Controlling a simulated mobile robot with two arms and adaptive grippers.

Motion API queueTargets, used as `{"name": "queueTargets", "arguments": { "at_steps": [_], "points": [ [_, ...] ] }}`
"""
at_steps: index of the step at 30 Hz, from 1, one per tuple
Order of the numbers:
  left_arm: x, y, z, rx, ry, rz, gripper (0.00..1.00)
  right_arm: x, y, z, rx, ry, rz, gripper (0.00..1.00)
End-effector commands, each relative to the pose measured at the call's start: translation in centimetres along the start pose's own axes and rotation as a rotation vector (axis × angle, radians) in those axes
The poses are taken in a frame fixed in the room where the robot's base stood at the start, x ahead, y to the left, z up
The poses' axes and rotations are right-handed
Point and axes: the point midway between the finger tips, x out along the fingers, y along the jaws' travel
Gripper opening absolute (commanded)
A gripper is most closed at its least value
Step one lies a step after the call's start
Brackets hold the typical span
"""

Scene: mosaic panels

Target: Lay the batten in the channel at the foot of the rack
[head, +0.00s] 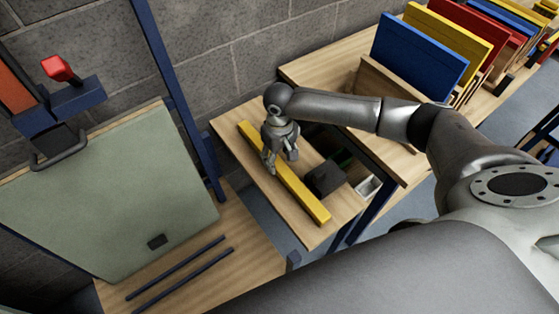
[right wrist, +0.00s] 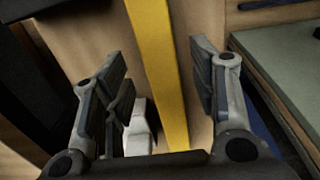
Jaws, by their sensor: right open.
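The batten (head: 300,190) is a long yellow bar lying on the small wooden table. It also shows in the right wrist view (right wrist: 158,45). My right gripper (head: 281,160) is over the batten's upper half. Its fingers are open in the right wrist view (right wrist: 160,75), with the batten running between their outlines; I cannot tell how far above it they are. The rack (head: 181,95) has blue uprights and a pale green panel (head: 110,195) leaning in it. Two parallel dark rails (head: 180,268) on the wooden ledge at its foot seem to bound the channel, which looks empty. My left gripper is not in view.
A dark block (head: 323,178) sits close to the batten's right side. A red-handled clamp (head: 62,70) is at the rack's upper left. A wooden bench (head: 310,72) behind my right arm carries blue, yellow and red panels. A gap separates the small table from the rack's ledge.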

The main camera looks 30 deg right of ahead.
Motion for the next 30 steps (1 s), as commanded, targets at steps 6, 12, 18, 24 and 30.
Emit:
{"name": "queueTargets", "arguments": {
  "at_steps": [6, 12, 18, 24, 30],
  "points": [
    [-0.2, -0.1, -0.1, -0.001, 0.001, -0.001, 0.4, -5.0, 0.0, -0.1, -0.002, 0.003, 0.0, 0.53],
    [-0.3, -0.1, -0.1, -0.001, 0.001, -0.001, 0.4, -8.3, 0.0, -0.1, 0.0, 0.001, 0.0, 0.53],
    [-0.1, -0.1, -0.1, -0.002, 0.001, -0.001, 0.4, -8.5, -0.3, -0.1, -0.001, -0.004, -0.002, 0.57],
    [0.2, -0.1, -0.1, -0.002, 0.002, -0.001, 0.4, -5.5, -0.7, -0.6, 0.001, -0.003, 0.002, 0.57],
    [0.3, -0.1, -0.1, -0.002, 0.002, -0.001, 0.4, -2.3, -0.6, -0.5, 0.0, -0.003, 0.003, 0.57]
  ]
}}
